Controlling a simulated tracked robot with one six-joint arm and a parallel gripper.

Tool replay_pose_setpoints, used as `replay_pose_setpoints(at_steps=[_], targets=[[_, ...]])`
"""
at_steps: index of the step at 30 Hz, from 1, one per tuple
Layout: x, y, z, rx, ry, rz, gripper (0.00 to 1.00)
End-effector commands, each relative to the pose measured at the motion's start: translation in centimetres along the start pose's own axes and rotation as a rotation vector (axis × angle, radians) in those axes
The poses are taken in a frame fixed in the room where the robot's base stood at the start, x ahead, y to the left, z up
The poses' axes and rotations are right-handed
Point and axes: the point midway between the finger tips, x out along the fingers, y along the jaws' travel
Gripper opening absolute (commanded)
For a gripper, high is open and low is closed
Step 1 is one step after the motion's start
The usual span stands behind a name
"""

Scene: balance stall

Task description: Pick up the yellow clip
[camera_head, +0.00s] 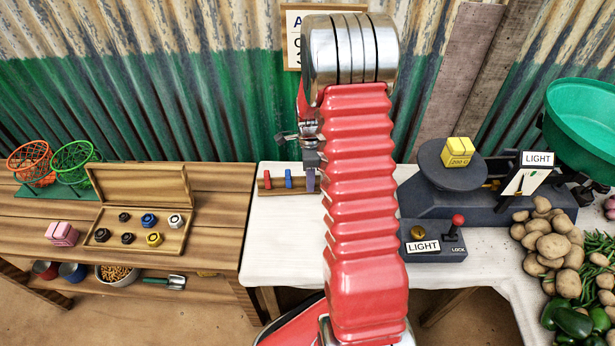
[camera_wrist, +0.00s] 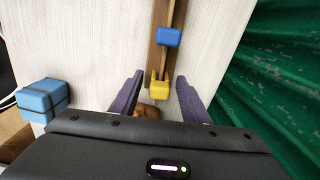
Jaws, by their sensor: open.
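The yellow clip (camera_wrist: 160,90) sits on a narrow wooden rail (camera_wrist: 163,60) in the wrist view. My gripper (camera_wrist: 160,76) is open, with one dark purple finger on each side of the clip and a visible gap to both. I cannot tell the height of the fingers over the clip. In the head view my gripper (camera_head: 311,181) is at the rail (camera_head: 276,190), right of a blue clip (camera_head: 288,178). The yellow clip is hidden there behind my gripper and arm.
The blue clip also shows in the wrist view (camera_wrist: 168,37), farther along the rail. A red clip (camera_head: 267,180) is at the rail's left end. A strapped light-blue block (camera_wrist: 42,100) stands on the white cloth. A dark scale (camera_head: 440,205) is to the right; a corrugated wall (camera_head: 230,110) is behind.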

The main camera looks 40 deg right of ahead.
Motion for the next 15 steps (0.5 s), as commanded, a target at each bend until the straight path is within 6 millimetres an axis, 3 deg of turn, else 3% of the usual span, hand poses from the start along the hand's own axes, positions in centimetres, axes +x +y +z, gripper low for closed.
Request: replay_pose_setpoints(at_steps=[4, 15], targets=[[-0.01, 0.0, 0.0, 0.0, 0.0, 0.0, 0.41], [-0.01, 0.0, 0.01, 0.0, 0.0, 0.0, 0.15]])
